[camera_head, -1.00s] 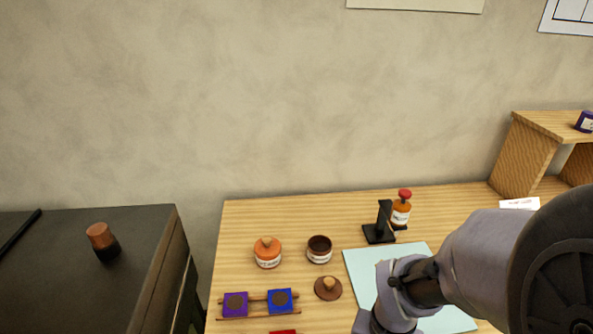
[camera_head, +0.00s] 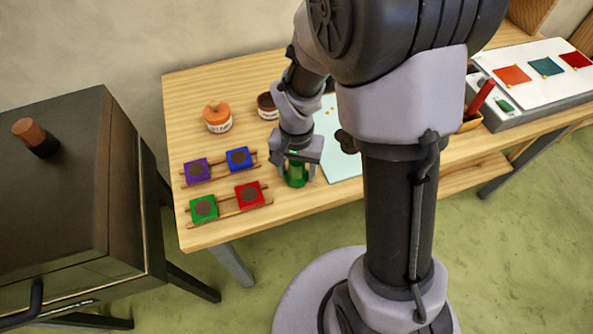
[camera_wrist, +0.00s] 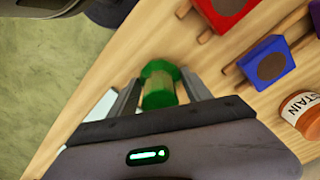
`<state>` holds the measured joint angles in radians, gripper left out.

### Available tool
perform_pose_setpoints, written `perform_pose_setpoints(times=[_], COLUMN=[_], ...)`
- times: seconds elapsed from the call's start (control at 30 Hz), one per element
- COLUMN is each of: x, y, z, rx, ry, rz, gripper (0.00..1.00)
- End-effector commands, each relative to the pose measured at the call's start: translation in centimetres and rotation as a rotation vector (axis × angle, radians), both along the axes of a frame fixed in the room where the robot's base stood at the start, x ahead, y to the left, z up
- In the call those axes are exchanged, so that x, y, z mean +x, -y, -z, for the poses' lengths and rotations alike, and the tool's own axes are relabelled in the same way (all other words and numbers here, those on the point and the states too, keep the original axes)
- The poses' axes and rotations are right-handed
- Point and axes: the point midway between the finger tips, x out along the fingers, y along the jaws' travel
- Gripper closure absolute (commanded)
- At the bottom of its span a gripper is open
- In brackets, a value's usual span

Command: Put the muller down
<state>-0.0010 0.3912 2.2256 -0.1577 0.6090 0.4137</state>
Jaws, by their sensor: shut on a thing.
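The muller is a green glass piece (camera_head: 295,176), seen in the head view below my gripper (camera_head: 296,166). It also shows in the wrist view (camera_wrist: 158,88) between the two fingers of my gripper (camera_wrist: 160,94), which is shut on it. The muller looks upright, over or on the bare wood just left of the pale blue slab (camera_head: 338,150). I cannot tell whether its base touches the wooden table (camera_head: 190,100). Part of the slab is hidden behind my arm.
Left of the muller, racks hold purple (camera_head: 196,170), blue (camera_head: 239,158), green (camera_head: 204,208) and red (camera_head: 249,194) blocks. An orange-lidded jar (camera_head: 217,118) and a dark jar (camera_head: 267,106) stand behind. A dark cabinet (camera_head: 70,200) stands left. Bare wood lies in front of the muller.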

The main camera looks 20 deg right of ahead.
Motion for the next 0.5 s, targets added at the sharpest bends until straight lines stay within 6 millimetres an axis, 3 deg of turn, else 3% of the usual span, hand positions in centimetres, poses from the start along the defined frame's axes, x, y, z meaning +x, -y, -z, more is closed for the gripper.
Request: perform_pose_setpoints(times=[0.27, 0.3, 0.4, 0.5], x=[0.04, 0.00, 0.00, 0.00], y=[0.01, 0.01, 0.01, 0.01], z=[0.18, 0.13, 0.08, 0.07], rx=[0.000, 0.000, 0.000, 0.000], ry=[0.002, 0.001, 0.001, 0.001], rz=[0.000, 0.000, 0.000, 0.000], gripper=[1.00, 0.37, 0.21, 0.21])
